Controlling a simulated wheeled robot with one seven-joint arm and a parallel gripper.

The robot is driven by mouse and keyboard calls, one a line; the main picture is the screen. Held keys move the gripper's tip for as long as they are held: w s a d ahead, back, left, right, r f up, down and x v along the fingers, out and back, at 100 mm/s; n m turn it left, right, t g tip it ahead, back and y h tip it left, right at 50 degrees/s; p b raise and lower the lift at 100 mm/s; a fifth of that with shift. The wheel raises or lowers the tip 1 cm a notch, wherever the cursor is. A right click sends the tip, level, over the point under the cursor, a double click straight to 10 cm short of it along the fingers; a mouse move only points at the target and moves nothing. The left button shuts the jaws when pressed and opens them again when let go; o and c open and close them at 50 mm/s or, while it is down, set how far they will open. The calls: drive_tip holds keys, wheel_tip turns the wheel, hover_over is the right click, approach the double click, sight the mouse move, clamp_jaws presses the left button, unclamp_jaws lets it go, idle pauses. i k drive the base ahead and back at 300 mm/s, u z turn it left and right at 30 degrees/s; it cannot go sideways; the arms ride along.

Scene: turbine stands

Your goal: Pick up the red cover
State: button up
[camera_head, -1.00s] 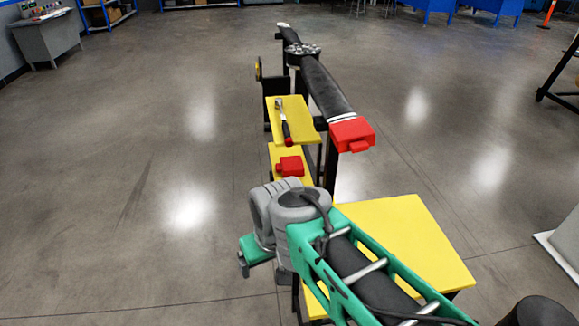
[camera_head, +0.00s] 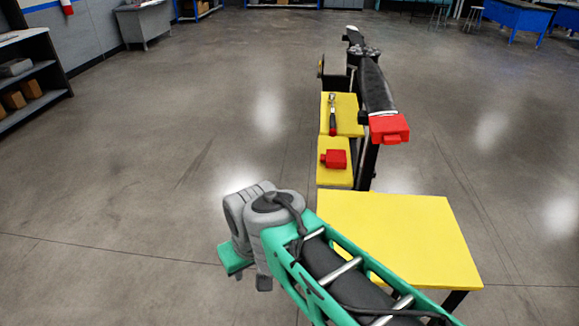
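A small red cover (camera_head: 335,159) lies on the lower yellow shelf of the turbine stand. A second, larger red cover (camera_head: 389,129) sits on the near end of the long black turbine part (camera_head: 376,88). My gripper (camera_head: 252,280) points down at the lower middle of the view, left of the near yellow table and apart from both covers. Its fingers are mostly hidden behind my wrist, so I cannot tell whether it is open or shut. I see nothing held in it.
A yellow-topped table (camera_head: 400,235) stands close, right of my arm. A tool with a red handle (camera_head: 333,115) lies on the upper yellow shelf (camera_head: 350,112). A dark shelf unit (camera_head: 30,85) stands at the far left. The floor left of the stand is clear.

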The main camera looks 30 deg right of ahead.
sight(334, 158)
drive_tip(key=u, duration=0.55)
drive_tip(key=i, duration=0.6)
drive_tip(key=z, duration=0.5)
drive_tip(key=i, duration=2.6)
drive_tip(key=z, duration=1.25)
drive_tip(key=i, duration=1.4)
drive_tip(key=z, duration=0.4)
